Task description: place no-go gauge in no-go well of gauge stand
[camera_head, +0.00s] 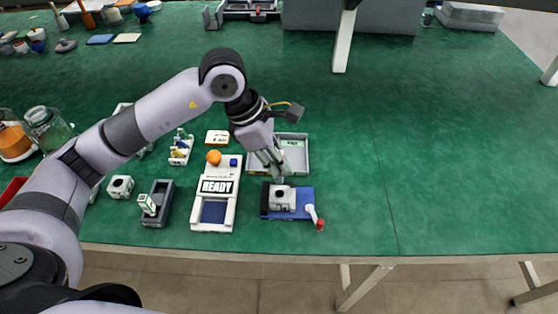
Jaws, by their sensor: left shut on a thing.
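My left gripper (277,173) reaches down from the upper left to just above the grey block with a dark hole (284,194) on the blue fixture (303,206). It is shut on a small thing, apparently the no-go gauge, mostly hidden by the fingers. I cannot tell if that thing touches the block. The dark grey gauge stand (163,217) is at the left near the front, with a white and green gauge (148,204) leaning at its left side. The stand's wells are too small to make out. My right gripper is not in view.
A white device reading READY (218,186) with an orange ball on top stands between stand and fixture. A white block (120,187) is left of the stand. A grey tray (303,150) lies behind the gripper. The fixture's red-tipped lever (319,222) sticks out. The right of the table is clear.

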